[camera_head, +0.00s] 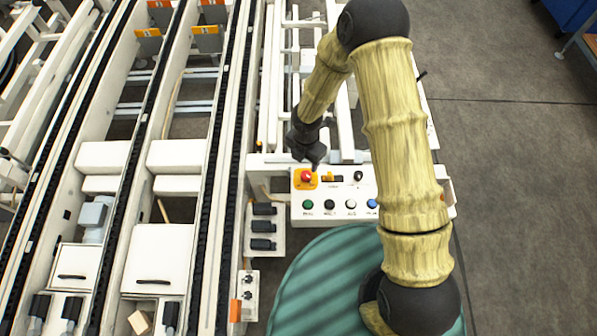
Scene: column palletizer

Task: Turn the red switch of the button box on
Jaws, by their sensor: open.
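The button box (338,190) is a white panel on the frame in the middle of the camera_head view. At its upper left, a round red switch (307,176) sits on an orange-yellow plate. My gripper (315,165) is open and empty, pointing down just above and slightly right of the red switch. The picture does not show whether it touches the switch. The fingertips are small and dark, and the switch's set position cannot be made out.
An orange-and-black part (330,178) and a black knob (358,176) are right of the red switch. Below are green (308,204), black (330,204), white (351,204) and blue (372,204) buttons. Conveyor rails (215,160) fill the left; open floor (520,180) lies right.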

